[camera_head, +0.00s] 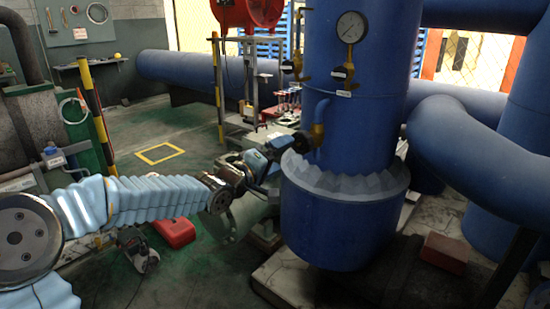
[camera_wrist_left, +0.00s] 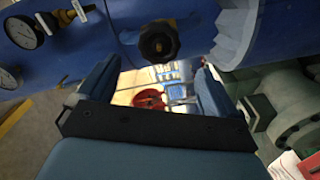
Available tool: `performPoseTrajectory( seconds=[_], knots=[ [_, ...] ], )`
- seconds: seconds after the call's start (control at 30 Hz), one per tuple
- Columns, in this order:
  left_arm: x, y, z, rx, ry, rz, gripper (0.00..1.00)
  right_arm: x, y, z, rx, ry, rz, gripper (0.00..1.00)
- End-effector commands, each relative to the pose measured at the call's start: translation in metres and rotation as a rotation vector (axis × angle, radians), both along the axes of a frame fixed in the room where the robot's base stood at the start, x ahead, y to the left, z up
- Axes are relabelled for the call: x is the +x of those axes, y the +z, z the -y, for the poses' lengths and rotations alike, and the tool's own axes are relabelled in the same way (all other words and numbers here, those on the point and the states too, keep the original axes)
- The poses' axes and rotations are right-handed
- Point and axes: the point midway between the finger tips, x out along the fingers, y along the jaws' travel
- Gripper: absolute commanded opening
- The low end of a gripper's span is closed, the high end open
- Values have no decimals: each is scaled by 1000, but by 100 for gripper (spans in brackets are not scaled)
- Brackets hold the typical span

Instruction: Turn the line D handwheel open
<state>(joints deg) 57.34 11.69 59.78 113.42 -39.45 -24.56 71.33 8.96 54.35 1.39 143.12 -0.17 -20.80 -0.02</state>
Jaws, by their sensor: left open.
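A blue vertical vessel (camera_head: 345,120) stands right of centre. A dark handwheel (camera_head: 300,142) sits on a brass valve (camera_head: 317,131) on a pipe stub low on its left side. In the left wrist view the handwheel (camera_wrist_left: 158,42) appears dark and knobbed, above the gap between the fingers. My left gripper (camera_head: 280,149) is beside this handwheel, its fingers partly hidden. In the wrist view my left gripper (camera_wrist_left: 155,88) is open, with nothing between its fingers. Other dark handwheels sit higher up, one under the gauge (camera_head: 342,72). I cannot read the line letters. My right gripper is not in view.
A pressure gauge (camera_head: 351,27) is on the vessel's upper front. A jagged grey collar (camera_head: 345,180) rings its lower part. A wheeled cart (camera_head: 262,85) stands behind. A red case (camera_head: 174,227) lies on the floor below my left arm. Large blue pipes (camera_head: 470,150) fill the right side.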

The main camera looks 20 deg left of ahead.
Motion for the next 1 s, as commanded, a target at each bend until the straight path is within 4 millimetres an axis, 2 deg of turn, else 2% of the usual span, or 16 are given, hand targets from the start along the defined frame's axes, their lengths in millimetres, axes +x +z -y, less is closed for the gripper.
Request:
performPoseTrajectory(
  seconds=[0.1,0.2,0.3,0.4,0.5,0.67,0.97,1.0],
  knots=[
    [-5,-1,-4,360,4,128,94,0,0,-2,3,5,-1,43],
    [-9,-1,-5,649,2,232,94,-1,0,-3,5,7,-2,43],
    [-12,0,-5,872,1,315,94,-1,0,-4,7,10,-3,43],
    [-14,1,-5,1011,1,367,94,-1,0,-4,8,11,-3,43],
    [-14,0,-5,1074,0,391,94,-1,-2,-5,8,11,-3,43],
    [-6,-2,-1,1082,0,398,94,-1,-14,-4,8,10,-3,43],
    [24,-5,11,1079,-1,399,94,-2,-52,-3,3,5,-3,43],
    [28,-1,13,1078,-2,398,94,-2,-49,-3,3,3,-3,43]
  ],
)
